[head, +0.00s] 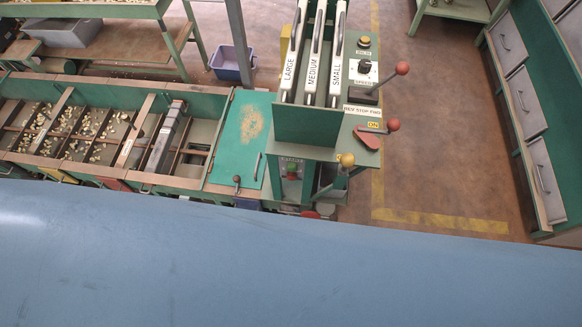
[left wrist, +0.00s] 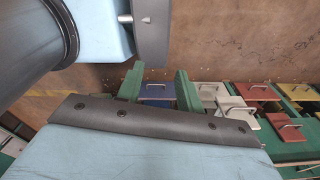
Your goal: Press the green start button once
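The green start button (head: 292,167) seems to be the small green spot on a grey box, with a small red part just below it. It sits in the head view, low on the front of the machine, under the green hopper block marked LARGE, MEDIUM and SMALL. My left gripper (left wrist: 160,72) shows only in the left wrist view. Its two green fingers stand apart with nothing held between them, above a blue drawer front. The button cannot be made out in that view. My right gripper is not in view.
Levers with red knobs (head: 402,68) and a yellow-brown knob (head: 347,160) stick out near the control panel (head: 362,82). A long sorting trough (head: 190,95) with nuts lies left of the machine. Coloured drawers (left wrist: 263,92) fill the left wrist view's right side. Floor (head: 440,150) is clear on the right.

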